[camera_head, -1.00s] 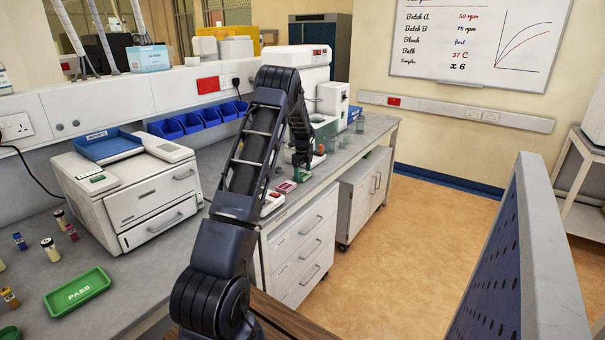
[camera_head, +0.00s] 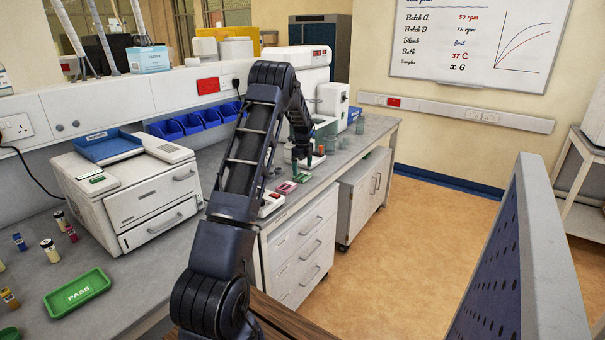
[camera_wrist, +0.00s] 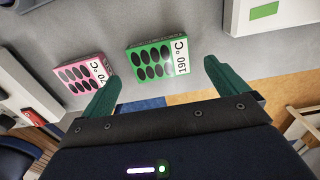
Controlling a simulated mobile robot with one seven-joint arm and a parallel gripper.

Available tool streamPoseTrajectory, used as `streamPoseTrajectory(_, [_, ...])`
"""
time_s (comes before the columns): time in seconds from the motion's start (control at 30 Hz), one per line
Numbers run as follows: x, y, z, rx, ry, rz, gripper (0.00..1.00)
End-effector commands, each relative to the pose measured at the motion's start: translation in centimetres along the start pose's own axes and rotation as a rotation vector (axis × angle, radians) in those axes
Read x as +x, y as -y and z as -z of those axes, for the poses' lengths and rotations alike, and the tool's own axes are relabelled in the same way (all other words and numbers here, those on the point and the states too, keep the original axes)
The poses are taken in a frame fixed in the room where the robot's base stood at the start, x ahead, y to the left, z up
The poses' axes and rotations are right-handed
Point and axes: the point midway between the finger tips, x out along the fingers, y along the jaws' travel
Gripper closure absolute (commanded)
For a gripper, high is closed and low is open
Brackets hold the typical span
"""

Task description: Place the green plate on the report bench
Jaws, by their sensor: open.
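The green plate (camera_wrist: 155,62), a flat block with black ovals and a "190°C" label, lies flat on the grey bench top. In the head view the green plate (camera_head: 301,178) is small, just below my gripper (camera_head: 303,160). In the wrist view my gripper (camera_wrist: 161,70) is open, its two green fingers spread to either side of the plate's near edge. Nothing is held between them. A pink plate (camera_wrist: 82,75) with a "70°C" label lies left of the green one. I cannot tell which bench is the report bench.
A green "PASS" tray (camera_head: 78,292) lies on the near-left bench beside several small vials and a white printer-like machine (camera_head: 130,190). White instruments (camera_head: 333,100) and glassware stand behind the plates. A blue perforated panel (camera_head: 490,270) rises at right. Open floor lies between.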

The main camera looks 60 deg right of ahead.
Motion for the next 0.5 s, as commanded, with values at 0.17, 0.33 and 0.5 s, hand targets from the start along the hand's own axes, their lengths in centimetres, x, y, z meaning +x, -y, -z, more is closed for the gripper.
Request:
streamPoseTrajectory(0.17, [-3.8,0.0,-0.1,0.000,0.001,0.003,0.02])
streamPoseTrajectory(0.33, [-6.4,0.0,-0.1,-0.001,0.000,0.002,0.02])
streamPoseTrajectory(0.5, [-7.9,0.0,0.0,0.000,0.000,0.001,0.02])
